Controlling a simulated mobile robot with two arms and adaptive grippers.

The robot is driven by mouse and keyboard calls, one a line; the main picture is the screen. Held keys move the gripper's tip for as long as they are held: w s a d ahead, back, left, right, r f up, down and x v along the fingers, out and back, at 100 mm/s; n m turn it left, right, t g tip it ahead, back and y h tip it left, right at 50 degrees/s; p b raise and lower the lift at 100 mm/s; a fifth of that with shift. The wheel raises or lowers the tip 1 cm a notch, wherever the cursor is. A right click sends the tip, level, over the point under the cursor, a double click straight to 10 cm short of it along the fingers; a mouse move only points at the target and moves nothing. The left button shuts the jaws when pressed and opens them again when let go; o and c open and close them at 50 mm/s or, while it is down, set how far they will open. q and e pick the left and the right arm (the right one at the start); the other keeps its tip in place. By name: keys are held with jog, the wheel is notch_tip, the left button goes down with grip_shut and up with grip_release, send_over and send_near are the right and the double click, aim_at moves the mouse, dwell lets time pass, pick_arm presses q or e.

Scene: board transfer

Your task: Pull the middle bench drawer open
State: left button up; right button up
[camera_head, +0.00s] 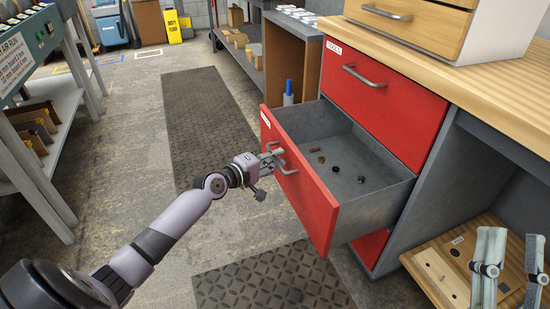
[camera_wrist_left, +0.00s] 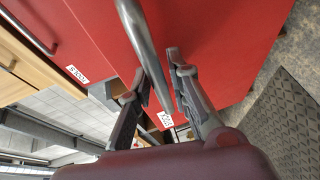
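The middle bench drawer (camera_head: 318,208) has a red front and grey walls. It stands well out from the bench, below a closed red drawer labelled TOOLS (camera_head: 385,90). Several small dark and brown pieces lie inside. My left gripper (camera_head: 272,158) is at the drawer's metal handle (camera_head: 287,160).
A wooden board (camera_head: 436,274) lies under the bench at the right, beside my right gripper. A wooden bench top (camera_head: 500,85) carries a small drawer cabinet (camera_head: 420,25). A dark mat (camera_head: 205,115) lies on the floor. A green-grey rack (camera_head: 60,95) stands at the left.

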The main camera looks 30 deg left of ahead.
pick_arm(q)
jog(key=shift+o, duration=1.1)
jog(key=shift+s, duration=0.15)
jog(key=v, duration=1.1)
jog(key=shift+s, duration=0.35)
jog(key=shift+a+r, duration=0.15)
